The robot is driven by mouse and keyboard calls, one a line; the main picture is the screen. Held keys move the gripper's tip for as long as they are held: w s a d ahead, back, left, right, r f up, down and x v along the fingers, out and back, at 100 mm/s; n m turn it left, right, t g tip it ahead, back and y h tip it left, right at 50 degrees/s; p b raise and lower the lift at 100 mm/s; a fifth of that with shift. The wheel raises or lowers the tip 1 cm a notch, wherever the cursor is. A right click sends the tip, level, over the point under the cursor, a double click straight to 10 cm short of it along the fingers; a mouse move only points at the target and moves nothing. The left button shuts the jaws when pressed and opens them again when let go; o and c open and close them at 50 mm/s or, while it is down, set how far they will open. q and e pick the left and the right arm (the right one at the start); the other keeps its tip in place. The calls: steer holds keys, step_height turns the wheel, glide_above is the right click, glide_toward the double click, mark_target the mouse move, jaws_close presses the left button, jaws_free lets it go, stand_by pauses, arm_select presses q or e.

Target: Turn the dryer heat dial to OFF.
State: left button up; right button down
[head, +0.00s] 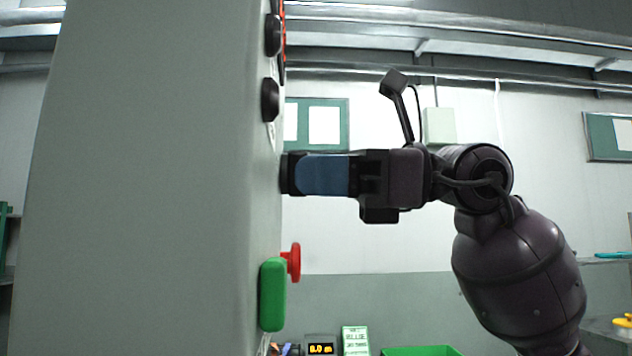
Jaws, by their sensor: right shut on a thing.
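The control cabinet (150,180) fills the left of the head view, its control face seen nearly edge-on. My right gripper (290,173) reaches in from the right, level, with its blue fingers meeting that face. It is shut on a dial, which the fingers hide almost wholly. The dial's pointer and markings cannot be seen, so its setting cannot be told. Two black knobs, an upper one (272,35) and a lower one (270,100), stick out above the gripper. My left gripper is not in view.
The space between gripper and back wall looks free.

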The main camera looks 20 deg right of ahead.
arm_select(q)
steer(key=b, duration=0.1)
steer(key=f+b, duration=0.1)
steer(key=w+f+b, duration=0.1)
steer(key=b, duration=0.1)
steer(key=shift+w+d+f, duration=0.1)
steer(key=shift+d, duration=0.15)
arm_select(e)
steer(key=n, duration=1.5)
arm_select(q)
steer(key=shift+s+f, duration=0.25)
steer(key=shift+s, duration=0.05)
arm_select(e)
steer(key=c, duration=1.1)
jaws_free()
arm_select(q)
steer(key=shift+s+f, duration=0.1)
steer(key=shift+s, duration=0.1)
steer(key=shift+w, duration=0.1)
arm_select(e)
steer(key=shift+d, duration=0.15)
